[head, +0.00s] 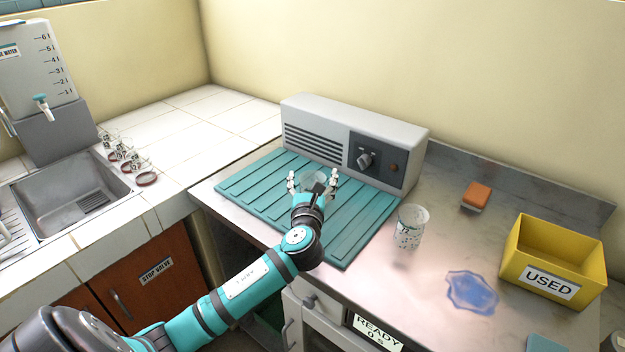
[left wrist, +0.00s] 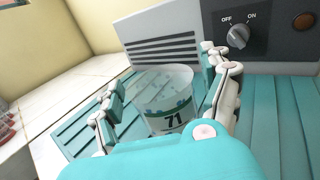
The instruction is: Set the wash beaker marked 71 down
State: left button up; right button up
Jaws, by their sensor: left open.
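The wash beaker marked 71 (left wrist: 165,100) is clear glass with a dark number on a pale label. It looks upright over the teal ribbed mat (head: 345,235), in front of the grey dryer-like unit (head: 325,132). In the head view the beaker (head: 313,179) is partly hidden by my left gripper (head: 313,181). My left gripper is open, with its fingers spread on both sides of the beaker. The beaker's base is hidden by the gripper, so contact with the mat cannot be seen clearly. My right gripper is not in view.
A speckled glass beaker (head: 410,228) stands on the metal counter right of the mat. Further right are an orange sponge (head: 476,195), a blue puddle (head: 472,292) and a yellow USED bin (head: 552,262). A sink (head: 75,190) and several small glasses are at left.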

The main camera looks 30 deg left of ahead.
pick_arm(q)
jog(key=shift+d+r, duration=0.1)
jog(key=shift+r, duration=0.1)
jog(key=v, duration=1.2)
